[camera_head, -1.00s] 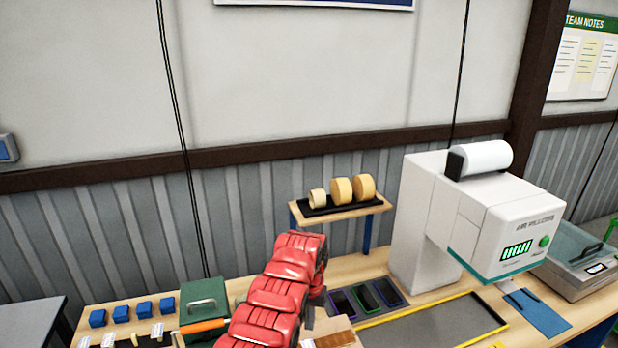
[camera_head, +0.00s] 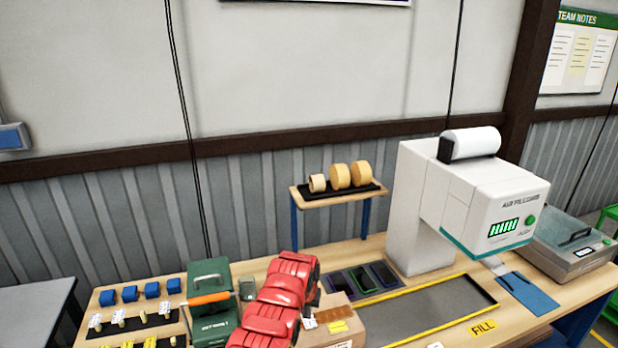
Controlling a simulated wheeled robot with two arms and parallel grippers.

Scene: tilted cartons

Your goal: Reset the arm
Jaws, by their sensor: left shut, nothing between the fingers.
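My left arm, with red padded segments, rises from the bottom middle of the head view. My left gripper (camera_head: 312,298) is a small dark part at the arm's right side, largely hidden by the red segments. It is shut with nothing in it, close to the left end of a brown carton (camera_head: 345,329). The carton lies on the wooden bench with a yellow label on top, partly covered by my arm. My right gripper is not in view.
Dark trays (camera_head: 350,281) lie behind the carton. A green box (camera_head: 212,312) with an orange-handled tool (camera_head: 207,299) stands left of my arm. A raised tape shelf (camera_head: 340,198) is behind.

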